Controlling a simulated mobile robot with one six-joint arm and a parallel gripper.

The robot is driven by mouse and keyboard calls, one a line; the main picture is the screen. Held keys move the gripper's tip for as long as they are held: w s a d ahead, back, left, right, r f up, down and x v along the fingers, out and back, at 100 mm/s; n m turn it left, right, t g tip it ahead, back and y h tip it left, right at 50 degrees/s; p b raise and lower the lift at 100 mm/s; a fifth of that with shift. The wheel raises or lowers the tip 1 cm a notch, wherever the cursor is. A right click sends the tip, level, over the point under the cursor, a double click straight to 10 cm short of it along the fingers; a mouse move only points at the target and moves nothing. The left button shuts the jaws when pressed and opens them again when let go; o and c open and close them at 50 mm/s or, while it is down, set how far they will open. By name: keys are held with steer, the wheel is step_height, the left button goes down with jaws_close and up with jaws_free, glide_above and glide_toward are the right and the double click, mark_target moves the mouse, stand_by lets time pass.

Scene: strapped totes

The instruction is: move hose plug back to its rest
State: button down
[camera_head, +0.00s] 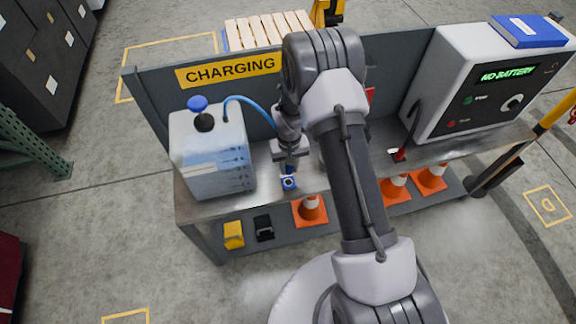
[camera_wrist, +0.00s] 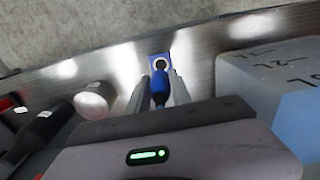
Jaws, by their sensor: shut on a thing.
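My gripper (camera_head: 290,163) is low over the bench, to the right of the water container. In the wrist view its two fingers (camera_wrist: 160,90) are closed on the blue hose plug (camera_wrist: 160,86). The blue hose (camera_head: 250,103) runs from the container (camera_head: 212,155) toward the gripper. I cannot tell whether the plug touches the rest.
The charging bench (camera_head: 265,172) carries a grey charger box (camera_head: 475,85) reading NO BATTERY at right. A dark-handled connector (camera_wrist: 35,135) and a white round part (camera_wrist: 93,99) lie left in the wrist view. Orange cones (camera_head: 309,212) stand on the lower shelf.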

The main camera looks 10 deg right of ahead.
mark_target(288, 183)
steer(key=shift+f, duration=0.15)
steer(key=shift+a+f+b, duration=0.1)
steer(key=shift+f+b, duration=1.7)
steer(key=shift+f, duration=0.95)
steer(key=shift+b, duration=0.4)
steer(key=shift+f+b, duration=0.5)
steer(key=shift+f, duration=0.15)
steer(key=c, duration=1.1)
jaws_free()
steer(key=shift+o, duration=0.2)
steer(key=shift+r, duration=0.1)
step_height(288, 183, up, 17)
steer(key=p, duration=0.6)
steer(key=shift+r, duration=0.1)
steer(key=shift+r, duration=0.1)
